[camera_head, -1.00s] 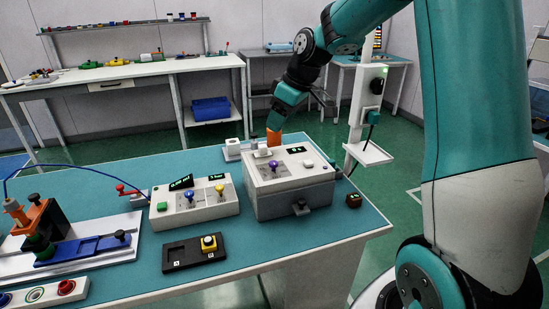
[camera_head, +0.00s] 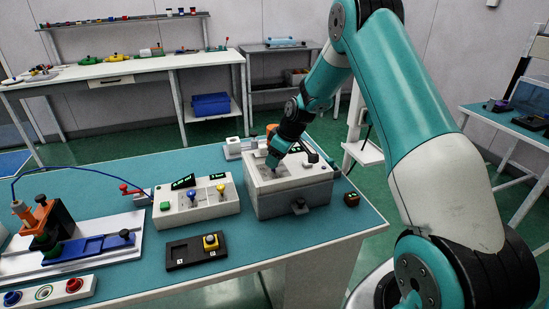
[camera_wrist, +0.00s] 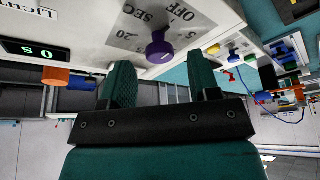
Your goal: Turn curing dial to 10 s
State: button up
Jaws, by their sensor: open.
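The curing dial is a purple knob (camera_wrist: 159,47) on a printed scale with OFF, SEC and 20, on the face of a white box (camera_head: 262,186). In the wrist view my gripper (camera_wrist: 160,66) is open. Its two green fingers stand apart, with the knob ahead of the gap between them and not gripped. A small green-lit display (camera_wrist: 36,51) on the box appears upside down and seems to read 0 s. In the head view my gripper (camera_head: 273,160) is low over the box top and largely hides the dial.
Left of the box stands a white control unit (camera_head: 197,207) with blue and yellow knobs. A black tray (camera_head: 183,257) with a yellow button lies in front. An orange cylinder (camera_wrist: 56,77) is beside the box. The teal table front is partly clear.

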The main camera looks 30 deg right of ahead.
jog(key=shift+x, duration=0.95)
jog(key=shift+c, duration=0.2)
jog(key=c, duration=0.9)
jog(key=shift+o, duration=0.2)
